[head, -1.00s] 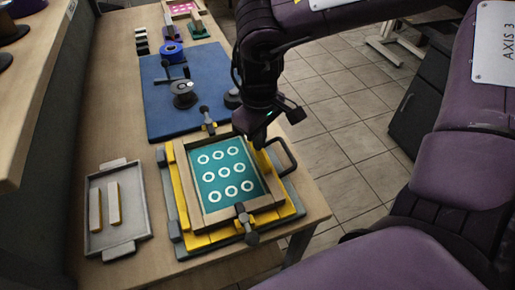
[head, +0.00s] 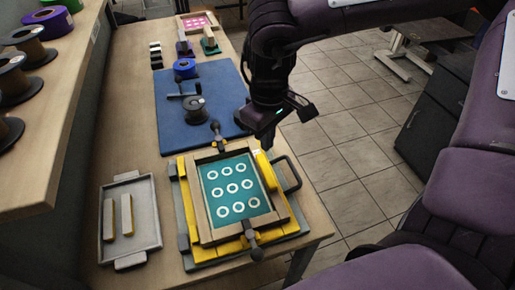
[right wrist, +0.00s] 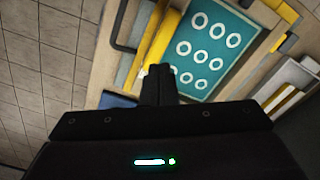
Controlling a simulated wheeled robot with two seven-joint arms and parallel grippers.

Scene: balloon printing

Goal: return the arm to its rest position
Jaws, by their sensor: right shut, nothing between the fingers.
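My right gripper (head: 264,146) hangs at the right edge of the workbench, just behind the right side of the printing frame. In the right wrist view its fingers (right wrist: 158,72) are together with nothing between them. The wooden frame with a teal screen of white rings (head: 236,187) lies on a yellow and grey base (head: 186,213) near the bench's front corner. The screen also shows in the right wrist view (right wrist: 207,48). My right arm's purple links fill the right of the head view. My left gripper is not in view.
A grey tray (head: 148,222) with two wooden bars lies left of the frame. A blue mat (head: 175,131) with a dark spool (head: 197,110) lies behind it. A shelf with spools (head: 40,150) overhangs at left. Tiled floor (head: 345,160) is open to the right.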

